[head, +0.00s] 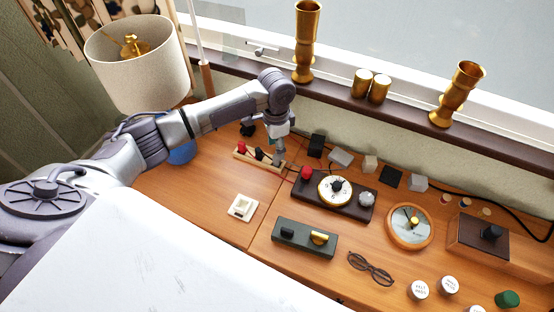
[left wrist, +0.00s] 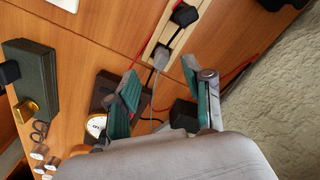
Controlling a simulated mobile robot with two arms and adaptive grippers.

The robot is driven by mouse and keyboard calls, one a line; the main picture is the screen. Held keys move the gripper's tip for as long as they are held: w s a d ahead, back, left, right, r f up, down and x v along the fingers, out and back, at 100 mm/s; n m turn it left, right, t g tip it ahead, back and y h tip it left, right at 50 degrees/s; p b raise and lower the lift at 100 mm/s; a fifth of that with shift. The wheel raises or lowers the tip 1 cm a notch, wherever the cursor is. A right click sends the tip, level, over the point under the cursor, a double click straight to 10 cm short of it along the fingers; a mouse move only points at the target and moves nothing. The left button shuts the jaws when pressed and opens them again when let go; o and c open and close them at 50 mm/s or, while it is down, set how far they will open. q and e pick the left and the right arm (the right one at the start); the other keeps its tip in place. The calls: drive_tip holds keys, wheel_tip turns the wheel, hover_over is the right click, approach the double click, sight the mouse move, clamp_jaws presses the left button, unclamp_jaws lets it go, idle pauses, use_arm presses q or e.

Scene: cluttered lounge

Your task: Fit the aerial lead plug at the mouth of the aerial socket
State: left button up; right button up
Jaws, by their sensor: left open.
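A narrow wooden rack (head: 246,158) holds a red plug (head: 241,147), a black plug (head: 259,154) and a grey plug, which shows in the left wrist view (left wrist: 161,57) with a grey lead. The grey one looks like the aerial lead plug, but I cannot be sure. A white square wall-type plate (head: 242,207), likely the aerial socket, lies on the desk apart from the rack. My left gripper (head: 279,150) points down at the rack's right end. In the left wrist view its teal-padded fingers (left wrist: 162,88) are apart, with the grey plug just beyond them, not gripped.
A dark box with a round dial (head: 335,188) stands right of the rack, with small blocks (head: 341,158) behind it. A dark green box (head: 304,237) and glasses (head: 371,268) lie in front. Red and black leads cross the desk. A lamp (head: 140,65) stands at left.

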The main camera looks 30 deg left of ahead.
use_arm(q)
drive_tip(key=shift+f, duration=0.55)
wheel_tip(320, 180, down, 4)
drive_tip(key=shift+w+r+p, duration=0.1)
drive_tip(key=shift+r+p, duration=0.05)
drive_tip(key=shift+p, duration=0.3)
drive_tip(key=shift+f, duration=0.3)
drive_tip(key=c, duration=0.8)
clamp_jaws()
use_arm(e)
drive_tip(key=w, duration=0.1)
drive_tip(key=w+r, duration=0.1)
drive_tip(key=shift+w+a, duration=0.2)
drive_tip(key=shift+w, duration=0.1)
